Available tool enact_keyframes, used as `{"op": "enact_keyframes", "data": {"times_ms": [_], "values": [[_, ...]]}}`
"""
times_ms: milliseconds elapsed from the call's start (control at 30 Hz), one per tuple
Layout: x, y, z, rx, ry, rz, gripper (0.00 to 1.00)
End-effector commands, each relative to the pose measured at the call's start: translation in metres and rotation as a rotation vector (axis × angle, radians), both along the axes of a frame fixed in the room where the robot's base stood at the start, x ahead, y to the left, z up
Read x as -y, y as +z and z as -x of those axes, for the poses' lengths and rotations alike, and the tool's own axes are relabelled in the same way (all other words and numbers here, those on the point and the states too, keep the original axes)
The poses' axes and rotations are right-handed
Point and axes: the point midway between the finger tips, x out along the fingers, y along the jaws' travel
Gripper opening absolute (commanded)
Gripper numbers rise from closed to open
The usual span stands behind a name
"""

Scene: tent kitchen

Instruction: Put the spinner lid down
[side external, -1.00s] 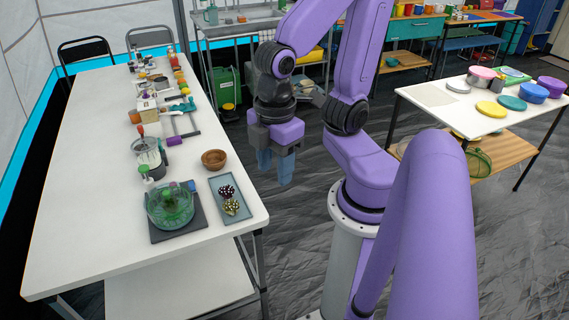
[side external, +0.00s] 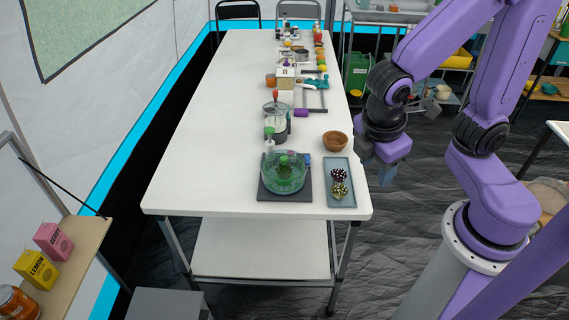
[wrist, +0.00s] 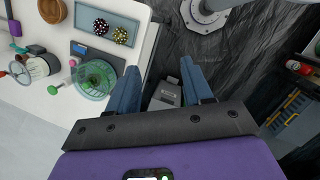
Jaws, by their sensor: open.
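The spinner (side external: 285,178) is a clear green round bowl with darker green inside, standing on a dark square mat (side external: 309,192) near the table's front edge. I cannot tell whether its lid is the clear round top on it. It also shows in the wrist view as a green ribbed disc (wrist: 96,78). My gripper (side external: 386,172) hangs to the right of the table, past its edge and apart from the spinner.
Right of the mat, a grey-blue tray (side external: 341,172) holds two dotted balls. A brown wooden bowl (side external: 335,141) stands behind it. A clear container (side external: 275,115) and a green-topped white piece (side external: 269,136) stand behind the spinner. The table's left side (side external: 210,150) is clear.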

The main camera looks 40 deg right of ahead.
Motion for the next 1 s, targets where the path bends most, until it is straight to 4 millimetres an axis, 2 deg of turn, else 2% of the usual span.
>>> {"op": "enact_keyframes", "data": {"times_ms": [200, 500, 800, 1000], "values": [[-0.027, -0.022, -0.05, 0.009, 0.154, 0.273, 0.5], [-0.068, -0.056, -0.11, 0.023, 0.365, 0.63, 0.5], [-0.111, -0.101, -0.153, 0.038, 0.576, 0.967, 0.5], [-0.13, -0.124, -0.166, 0.049, 0.673, 1.115, 0.5]]}}
